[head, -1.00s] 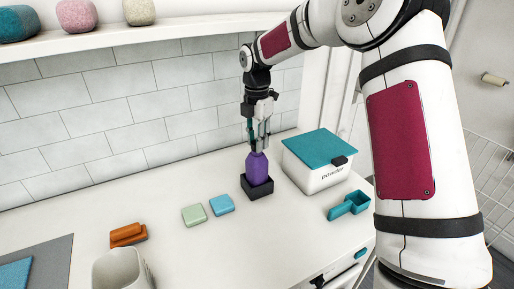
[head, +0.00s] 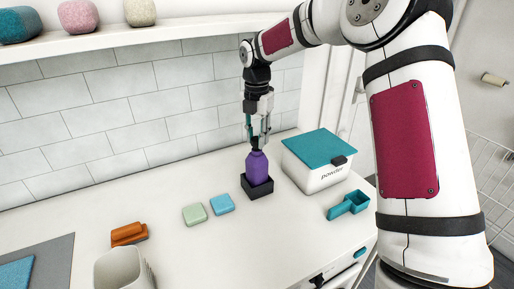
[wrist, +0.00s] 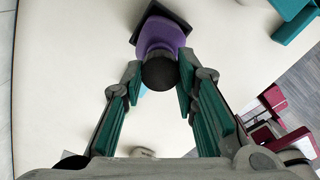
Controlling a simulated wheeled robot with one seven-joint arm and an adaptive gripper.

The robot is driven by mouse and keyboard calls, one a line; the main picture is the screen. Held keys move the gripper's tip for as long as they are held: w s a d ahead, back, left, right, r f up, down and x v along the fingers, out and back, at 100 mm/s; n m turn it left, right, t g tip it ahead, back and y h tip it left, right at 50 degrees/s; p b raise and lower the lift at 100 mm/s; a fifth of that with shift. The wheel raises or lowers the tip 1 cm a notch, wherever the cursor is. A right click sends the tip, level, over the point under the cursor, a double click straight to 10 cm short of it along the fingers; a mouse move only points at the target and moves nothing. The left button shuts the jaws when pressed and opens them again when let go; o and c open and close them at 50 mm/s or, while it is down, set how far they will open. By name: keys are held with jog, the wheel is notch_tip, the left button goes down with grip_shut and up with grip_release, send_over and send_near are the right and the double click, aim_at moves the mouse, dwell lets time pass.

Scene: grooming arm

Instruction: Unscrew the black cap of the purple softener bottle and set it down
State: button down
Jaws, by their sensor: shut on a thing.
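The purple softener bottle (head: 257,169) stands upright in a black square holder (head: 258,190) on the white counter. It also shows in the wrist view (wrist: 158,35). My gripper (head: 258,143) points down over the bottle's top. In the wrist view the black cap (wrist: 160,71) sits between the fingertips of my gripper (wrist: 160,76), with a teal-padded finger on each side. The gripper is shut on the cap. The cap appears to be at the bottle's neck; I cannot tell how far it is turned.
A white powder box (head: 316,170) with a teal lid stands close right of the bottle. A teal scoop (head: 349,204) lies in front of it. Blue (head: 222,204) and green (head: 194,214) blocks lie left of the bottle. The counter's middle front is clear.

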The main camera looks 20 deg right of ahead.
aim_at(257, 139)
jog(key=shift+r, duration=1.7)
